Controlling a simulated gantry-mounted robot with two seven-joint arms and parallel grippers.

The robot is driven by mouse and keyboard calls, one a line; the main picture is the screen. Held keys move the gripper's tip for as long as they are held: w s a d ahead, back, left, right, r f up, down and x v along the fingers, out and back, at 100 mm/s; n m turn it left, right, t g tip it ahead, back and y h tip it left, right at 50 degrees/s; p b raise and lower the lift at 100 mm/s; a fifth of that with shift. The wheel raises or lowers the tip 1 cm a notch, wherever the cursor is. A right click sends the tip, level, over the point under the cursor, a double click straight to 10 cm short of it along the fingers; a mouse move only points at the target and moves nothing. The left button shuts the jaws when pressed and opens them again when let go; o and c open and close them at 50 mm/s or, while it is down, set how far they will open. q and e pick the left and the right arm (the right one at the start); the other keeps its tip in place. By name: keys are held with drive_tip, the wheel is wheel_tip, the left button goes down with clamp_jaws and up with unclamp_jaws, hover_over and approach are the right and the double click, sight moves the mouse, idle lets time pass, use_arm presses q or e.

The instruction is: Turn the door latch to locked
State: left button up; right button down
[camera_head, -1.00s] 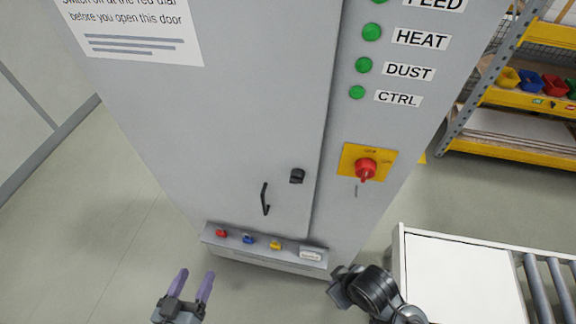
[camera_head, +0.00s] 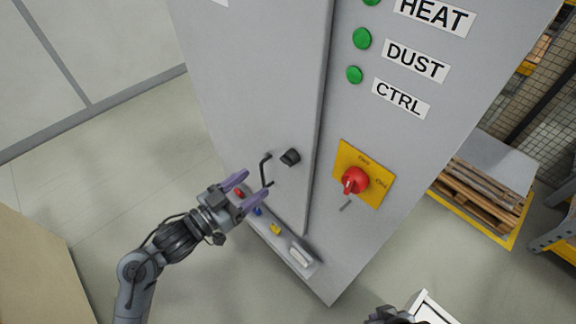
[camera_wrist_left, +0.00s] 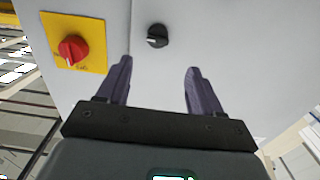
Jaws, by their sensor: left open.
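A red dial (camera_head: 355,180) on a yellow plate (camera_head: 377,190) sits right of the door. A ledge (camera_head: 297,257) with small coloured items lies below the handle. A pallet (camera_head: 485,195) stands at the right. Floor to the left is open.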

sight(284, 162)
use_arm(q)
drive_tip(key=p+x, duration=0.1)
drive_tip(key=x, duration=0.8)
drive_tip(key=shift+d+r, duration=0.1)
drive_tip(key=shift+d, duration=0.2)
drive_tip(key=shift+w+d+p, duration=0.3)
drive_tip(key=shift+w+d, duration=0.2)
drive_tip(key=shift+d, duration=0.05)
use_arm(e)
drive_tip(key=shift+d+r, duration=0.45)
drive_tip(key=shift+r, duration=0.35)
drive_tip(key=shift+a, duration=0.1)
